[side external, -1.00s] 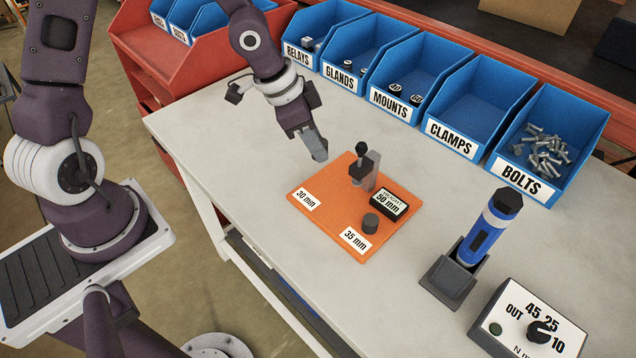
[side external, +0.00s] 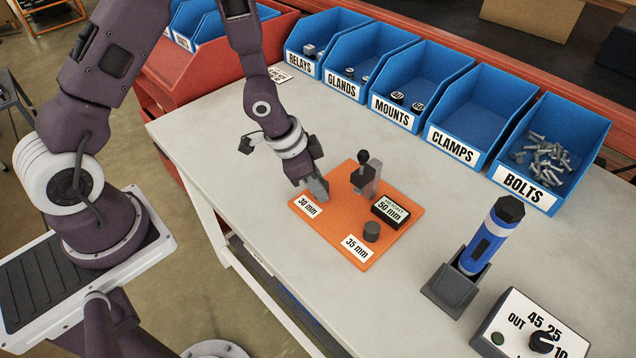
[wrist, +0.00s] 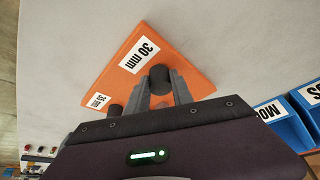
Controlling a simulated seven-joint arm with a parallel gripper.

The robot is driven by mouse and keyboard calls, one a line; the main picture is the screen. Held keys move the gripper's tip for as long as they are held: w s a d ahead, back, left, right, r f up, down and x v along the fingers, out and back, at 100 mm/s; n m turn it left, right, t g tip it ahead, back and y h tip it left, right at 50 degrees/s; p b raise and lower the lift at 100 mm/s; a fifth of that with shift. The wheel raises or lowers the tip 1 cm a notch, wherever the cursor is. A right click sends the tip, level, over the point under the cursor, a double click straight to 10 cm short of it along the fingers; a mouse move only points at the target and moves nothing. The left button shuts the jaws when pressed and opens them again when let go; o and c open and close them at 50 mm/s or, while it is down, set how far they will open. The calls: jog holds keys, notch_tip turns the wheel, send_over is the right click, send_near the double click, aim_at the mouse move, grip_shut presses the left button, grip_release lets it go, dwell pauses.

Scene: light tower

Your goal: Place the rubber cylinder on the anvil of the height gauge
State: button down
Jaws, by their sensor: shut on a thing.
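A dark round rubber cylinder (wrist: 159,77) is between the two fingers of my gripper (wrist: 161,88) in the wrist view, close to the 30 mm label. In the side view my gripper (side external: 317,188) is low over the orange board's left corner; its fingers hide the cylinder there. The gripper is shut on it. Whether the cylinder touches the board is unclear. The height gauge (side external: 373,178), a grey post with a black knob, stands just right of my gripper. Its anvil is hard to make out. A second dark cylinder (side external: 371,231) stands near the 35 mm label.
The orange board (side external: 335,222) carries a black display (side external: 390,209) reading 50 mm. Blue bins (side external: 452,150) line the back. A blue tool in a dark holder (side external: 450,287) and a dial box (side external: 535,325) stand at right. The table between is clear.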

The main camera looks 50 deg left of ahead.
jog(key=shift+f, duration=0.1)
jog(key=c, duration=1.1)
grip_release()
jog(key=s+a+r+n+y, duration=0.1)
jog(key=s+r, duration=0.3)
jog(key=r, duration=0.4)
jog(key=s+a+r+n+t+y, duration=0.1)
jog(key=s+a+r+n+y, duration=0.1)
jog(key=r, duration=0.7)
jog(key=s+a+r+n+y, duration=0.1)
jog(key=s+a+r+n, duration=0.1)
jog(key=s+r, duration=0.5)
jog(key=shift+s+a+r+t, duration=0.1)
jog(key=shift+a+r+t, duration=0.2)
jog(key=shift+a+r, duration=0.4)
jog(key=shift+o, duration=0.4)
jog(key=s+d+r+n+h, duration=0.1)
jog(key=s+d+r, duration=0.2)
jog(key=s, duration=0.5)
jog(key=shift+s+n, duration=0.25)
jog(key=shift+n, duration=0.15)
